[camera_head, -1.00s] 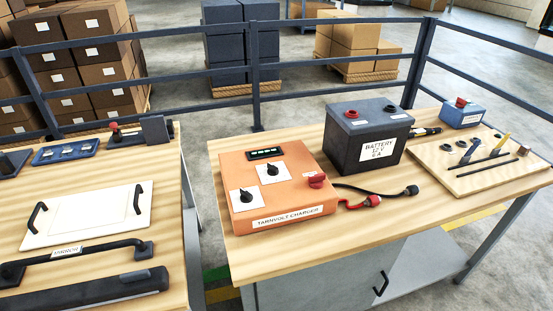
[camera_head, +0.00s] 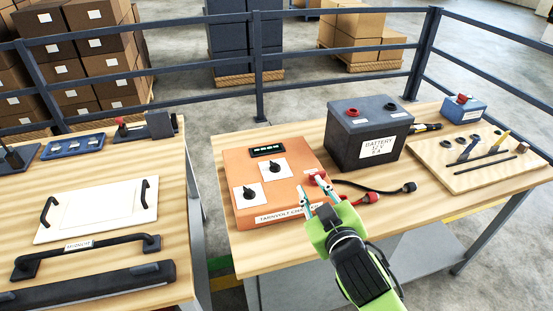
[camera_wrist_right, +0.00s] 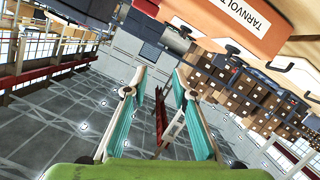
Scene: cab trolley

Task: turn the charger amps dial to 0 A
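The orange charger (camera_head: 232,163) lies on the right-hand bench. Its top has a dark display (camera_head: 267,150) with green lights and two black dials on white plates, an upper one (camera_head: 275,167) and a lower-left one (camera_head: 249,193). The dial markings are too small to read, so I cannot tell which is amps. My right gripper (camera_head: 317,200) is open and empty at the charger's front right corner, partly covering its name label. In the right wrist view its fingers (camera_wrist_right: 160,78) stand apart, with the charger (camera_wrist_right: 225,20) above them. My left gripper is not in view.
Black and red cable clamps (camera_head: 371,197) lie to the right. A battery (camera_head: 368,133) stands behind them, and a tool board (camera_head: 470,179) lies farther right.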

